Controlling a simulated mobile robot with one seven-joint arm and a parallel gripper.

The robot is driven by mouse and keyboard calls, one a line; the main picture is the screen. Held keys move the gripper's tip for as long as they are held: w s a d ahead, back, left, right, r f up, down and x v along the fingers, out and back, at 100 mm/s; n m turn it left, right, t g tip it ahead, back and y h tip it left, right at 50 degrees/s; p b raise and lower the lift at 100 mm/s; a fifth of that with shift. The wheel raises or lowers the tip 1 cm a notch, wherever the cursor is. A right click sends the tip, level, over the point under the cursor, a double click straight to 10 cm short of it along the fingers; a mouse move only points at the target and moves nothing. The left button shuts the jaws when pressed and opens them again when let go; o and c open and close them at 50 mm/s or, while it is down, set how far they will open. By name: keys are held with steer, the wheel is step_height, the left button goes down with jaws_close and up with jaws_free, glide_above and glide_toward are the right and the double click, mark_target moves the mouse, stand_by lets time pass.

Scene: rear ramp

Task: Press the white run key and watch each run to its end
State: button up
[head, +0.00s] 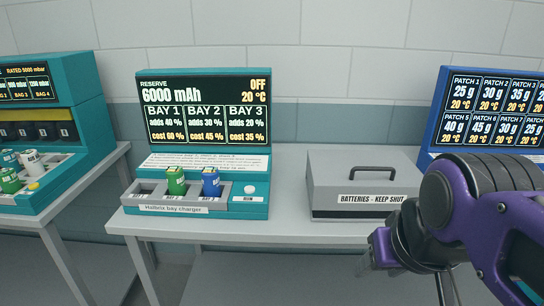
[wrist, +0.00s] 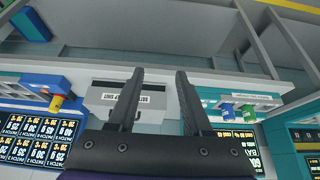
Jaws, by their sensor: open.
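The teal Hallbrix bay charger (head: 258,208) stands on the grey table. Its screen (head: 204,110) reads reserve 6000 mAh, OFF, 20 °C, with costs of 60, 45 and 35 % for bays 1 to 3. The round white run key (head: 251,189) is on its right front. The left slot (head: 146,188) looks empty; a green battery (head: 176,182) and a blue battery (head: 211,183) stand upright in the other two. My gripper (wrist: 158,74) is open and empty, well right of the charger and apart from it. The charger's screen appears upside down in the wrist view (wrist: 238,138).
A grey lidded box (head: 360,187) marked "BATTERIES - KEEP SHUT" sits right of the charger. A blue-framed patch screen (head: 494,108) stands further right. Another teal machine (head: 85,95) with several batteries is on a separate table at left. Bare tabletop lies before the box.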

jaws_close()
stand_by(1.7)
